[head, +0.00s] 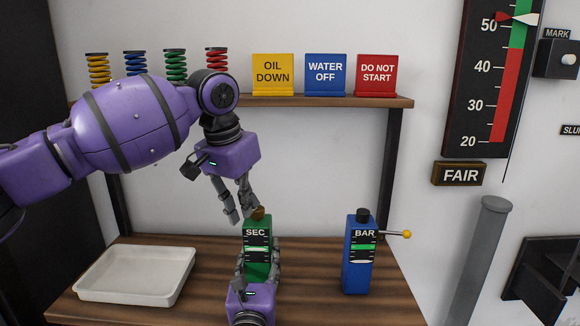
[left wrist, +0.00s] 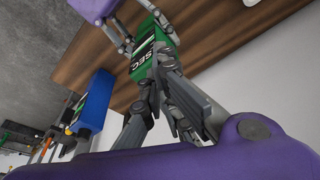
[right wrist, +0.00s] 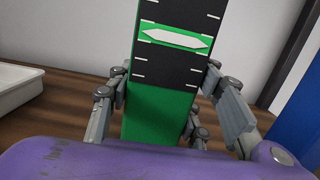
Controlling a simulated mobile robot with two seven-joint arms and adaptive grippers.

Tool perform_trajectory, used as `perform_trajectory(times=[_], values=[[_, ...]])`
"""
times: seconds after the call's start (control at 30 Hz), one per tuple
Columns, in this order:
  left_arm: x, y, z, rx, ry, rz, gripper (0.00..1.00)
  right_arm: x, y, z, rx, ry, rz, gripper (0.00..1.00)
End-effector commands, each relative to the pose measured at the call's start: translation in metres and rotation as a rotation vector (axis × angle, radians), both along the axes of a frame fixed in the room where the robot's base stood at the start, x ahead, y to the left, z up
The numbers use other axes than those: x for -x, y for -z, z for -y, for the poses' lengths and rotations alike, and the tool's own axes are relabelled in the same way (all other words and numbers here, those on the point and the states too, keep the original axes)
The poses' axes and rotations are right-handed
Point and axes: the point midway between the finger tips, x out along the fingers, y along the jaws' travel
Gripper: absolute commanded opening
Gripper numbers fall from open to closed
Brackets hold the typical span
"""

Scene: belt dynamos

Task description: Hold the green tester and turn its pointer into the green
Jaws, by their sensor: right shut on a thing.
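The green tester (head: 257,232), marked SEC, stands upright above the wooden bench with a brown knob (head: 258,213) on top. My right gripper (head: 258,268) is shut on its lower body from the front; its fingers flank the green case in the right wrist view (right wrist: 165,105). There the white pointer (right wrist: 173,38) lies level within the green band of the black scale. My left gripper (head: 238,212) is just left of the knob, fingers pointing down and apart, empty. In the left wrist view its fingers (left wrist: 155,85) overlap the tester's top (left wrist: 150,55) and hide the knob.
A blue tester (head: 358,268) marked BAR, with a yellow-tipped lever, stands to the right. A white tray (head: 137,297) lies at the left of the bench (head: 215,270). A shelf (head: 330,102) above holds springs and three signs. A large gauge (head: 475,100) hangs at the right.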

Motion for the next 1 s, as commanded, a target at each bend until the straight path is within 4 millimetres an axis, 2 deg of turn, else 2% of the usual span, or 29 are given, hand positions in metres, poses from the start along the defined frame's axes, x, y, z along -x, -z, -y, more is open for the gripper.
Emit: perform_trajectory(times=[0.4, 0.8, 1.0], values=[[0.005, -0.003, -0.004, 0.004, 0.001, 0.003, 0.0, 0.0, 0.0, -0.001, 0.002, -0.002, 0.0, 0.0], [0.005, -0.05, -0.004, 0.005, 0.001, 0.005, 0.0, 0.0, 0.0, -0.001, 0.001, -0.002, -0.001, 0.0], [0.005, -0.061, -0.004, 0.005, 0.003, 0.003, 0.0, 0.0, 0.0, 0.0, 0.001, -0.001, 0.0, 0.0]])
